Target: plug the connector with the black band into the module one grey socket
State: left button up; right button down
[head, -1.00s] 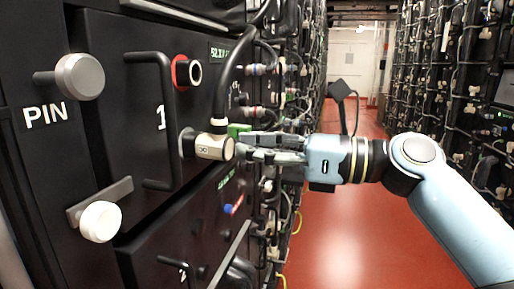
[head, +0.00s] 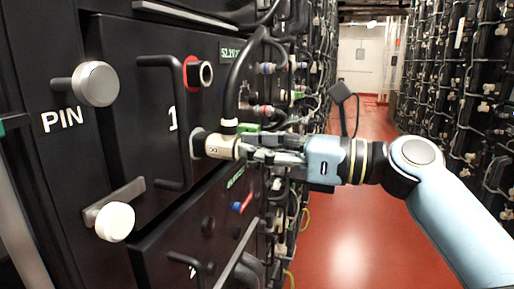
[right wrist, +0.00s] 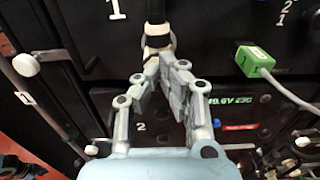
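The connector (head: 221,146) has a beige-grey body and a black cable leaving upward through a pale collar. A thin dark band seems to sit below the collar. The connector's front is at the grey socket (head: 198,143) of module one, low on the panel; its seating depth is hard to judge. My right gripper (head: 243,150) has its fingertips almost together at the connector's rear end, not around its body. The right wrist view shows these fingertips (right wrist: 159,62) just below the connector (right wrist: 157,44). My left gripper is not in view.
A red-ringed socket (head: 198,73) is above on module one (head: 140,112). A bar handle (head: 160,120) stands out left of the sockets. A green connector (head: 248,127) and several cables hang close behind my gripper. The red aisle floor (head: 355,225) is clear.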

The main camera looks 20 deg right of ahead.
jog(key=shift+p+v, duration=0.45)
jog(key=shift+v, duration=1.8)
